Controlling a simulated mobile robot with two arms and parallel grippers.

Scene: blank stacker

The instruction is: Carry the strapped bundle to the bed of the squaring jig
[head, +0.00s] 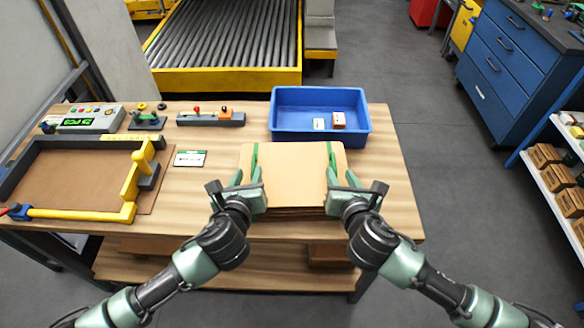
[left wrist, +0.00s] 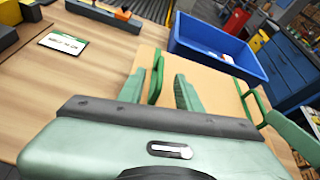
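The strapped bundle (head: 292,172) is a stack of tan cardboard sheets with two upright green strap loops, near the table's front edge. My left gripper (head: 247,178) is open at its left side. The left wrist view shows the left strap loop (left wrist: 157,78) standing between the spread fingers (left wrist: 160,88), with gaps beside it. My right gripper (head: 342,178) appears open at the right strap loop (head: 332,158); its exact contact is unclear. The squaring jig lies at the table's left, with a bare brown bed (head: 75,178) inside a dark frame and yellow bars (head: 75,213).
A blue bin (head: 320,138) with small boxes stands behind the bundle. A small card (head: 190,158) lies between bundle and jig. A counter box (head: 85,119) and toggle fixtures (head: 210,119) line the back. The jig's yellow clamp (head: 140,172) stands up on its right side.

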